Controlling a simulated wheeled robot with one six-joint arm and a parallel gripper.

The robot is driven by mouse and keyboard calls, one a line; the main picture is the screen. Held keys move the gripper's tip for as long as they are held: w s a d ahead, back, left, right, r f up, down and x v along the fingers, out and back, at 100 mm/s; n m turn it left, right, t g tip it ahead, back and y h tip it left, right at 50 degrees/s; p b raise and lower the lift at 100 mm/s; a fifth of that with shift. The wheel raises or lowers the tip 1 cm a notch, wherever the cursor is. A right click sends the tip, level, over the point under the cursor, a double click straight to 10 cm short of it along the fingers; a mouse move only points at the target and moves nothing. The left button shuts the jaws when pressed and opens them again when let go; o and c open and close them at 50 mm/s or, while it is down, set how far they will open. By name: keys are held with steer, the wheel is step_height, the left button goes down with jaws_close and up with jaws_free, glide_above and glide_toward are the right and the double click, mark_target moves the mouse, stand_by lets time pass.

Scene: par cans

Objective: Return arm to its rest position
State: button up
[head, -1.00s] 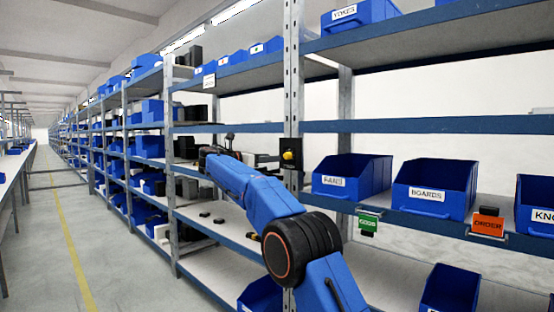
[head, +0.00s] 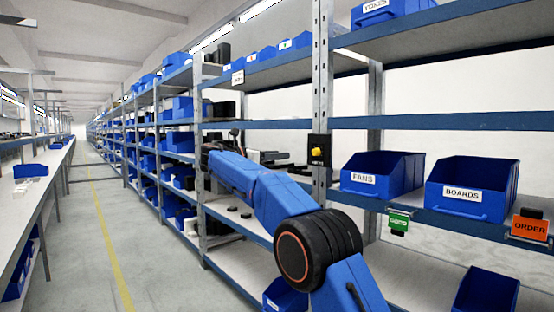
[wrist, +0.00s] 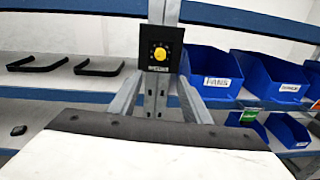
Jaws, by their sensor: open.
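My arm reaches up and to the left across the head view, in front of the shelving. My gripper (head: 234,134) is a small dark shape at the arm's far end, largely hidden behind the forearm. It is open, and I see nothing held in it. In the wrist view, a pale flat surface with a dark edge strip fills the bottom; I cannot tell what it is. Beyond it stands a rack post with a black box and yellow knob (wrist: 160,54), also seen in the head view (head: 318,151).
The fans bin (head: 383,175) and boards bin (head: 471,189) stand on the shelf at right. A green tag (head: 398,223) and an orange order tag (head: 529,226) hang on its edge. Black brackets (wrist: 100,67) lie on a shelf. The aisle (head: 125,240) at left looks clear.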

steer(key=s+d+f+m+g+y, duration=0.1)
steer(key=s+d+f+m+y, duration=0.1)
steer(key=s+d, duration=0.4)
steer(key=s+d+f+m+g+y, duration=0.15)
steer(key=s+d, duration=0.25)
steer(key=d, duration=0.4)
steer(key=s+d+f+m+y, duration=0.2)
steer(key=s+d+f+m, duration=0.15)
steer(key=s, duration=0.45)
steer(key=s+d+f+m+y, duration=0.2)
steer(key=s+d+f, duration=0.25)
steer(key=s, duration=0.25)
steer(key=s+f+m+y, duration=0.2)
steer(key=s+f+m, duration=0.3)
steer(key=s+f, duration=0.4)
steer(key=s+f+m+g+y, duration=0.1)
steer(key=s+f+m+y, duration=0.2)
steer(key=s+f, duration=0.6)
steer(key=s+f+m+g+y, duration=0.1)
steer(key=s+f+m, duration=0.6)
steer(key=s, duration=1.3)
step_height(320, 180, down, 2)
steer(key=shift+s+d+f+y, duration=0.15)
steer(key=shift+s+f+y, duration=0.1)
steer(key=shift+y, duration=0.5)
